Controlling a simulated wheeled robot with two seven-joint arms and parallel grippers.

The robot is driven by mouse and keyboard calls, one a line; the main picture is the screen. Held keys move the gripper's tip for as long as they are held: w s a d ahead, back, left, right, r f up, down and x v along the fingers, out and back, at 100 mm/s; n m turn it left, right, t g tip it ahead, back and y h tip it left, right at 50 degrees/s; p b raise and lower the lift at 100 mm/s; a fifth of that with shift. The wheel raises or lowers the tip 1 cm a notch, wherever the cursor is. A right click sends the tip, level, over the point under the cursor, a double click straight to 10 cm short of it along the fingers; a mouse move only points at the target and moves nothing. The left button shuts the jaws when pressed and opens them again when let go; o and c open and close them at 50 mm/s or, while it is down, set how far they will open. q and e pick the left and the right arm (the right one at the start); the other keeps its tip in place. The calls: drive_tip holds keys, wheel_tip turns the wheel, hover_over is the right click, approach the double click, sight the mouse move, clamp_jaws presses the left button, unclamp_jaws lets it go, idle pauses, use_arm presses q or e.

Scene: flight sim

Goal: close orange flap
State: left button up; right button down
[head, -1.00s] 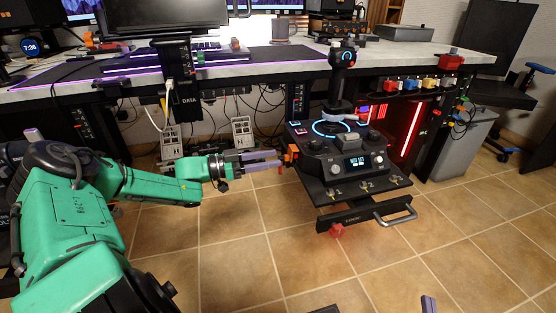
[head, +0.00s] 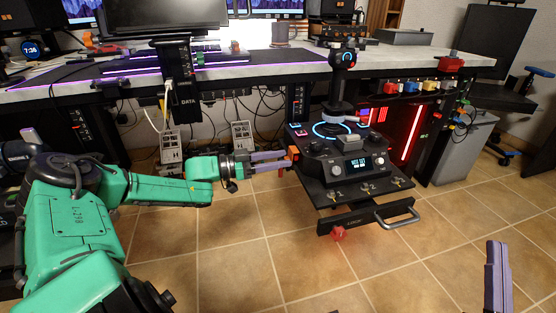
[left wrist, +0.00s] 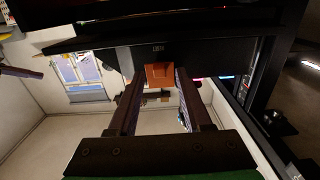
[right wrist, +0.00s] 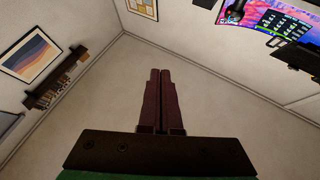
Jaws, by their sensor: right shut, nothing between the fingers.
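The orange flap (head: 293,153) is on the left side of the black joystick console (head: 345,160). It also shows in the left wrist view (left wrist: 159,76), beyond and between the fingertips. My left gripper (head: 286,159) comes in from the left with its two purple fingers apart and their tips right at the flap. Whether they touch it I cannot tell, and the fingers partly hide it. My right gripper (head: 496,250) is at the lower right, away from the console. In the right wrist view its fingers (right wrist: 159,75) are together and empty.
The tiled floor in front is open.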

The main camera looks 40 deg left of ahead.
use_arm(q)
clamp_jaws()
drive_tip(key=shift+w+d+f+t+h, duration=0.1)
drive_tip(key=shift+f+t+h, duration=0.2)
drive_tip(key=shift+t+h, duration=0.15)
unclamp_jaws()
drive_tip(key=shift+o, duration=0.6)
use_arm(e)
drive_tip(key=shift+m+g+h, duration=0.3)
drive_tip(key=shift+g, duration=0.6)
drive_tip(key=f, duration=0.5)
drive_tip(key=shift+a+f, duration=0.2)
drive_tip(key=shift+a, duration=0.15)
use_arm(q)
drive_tip(key=shift+p, duration=0.3)
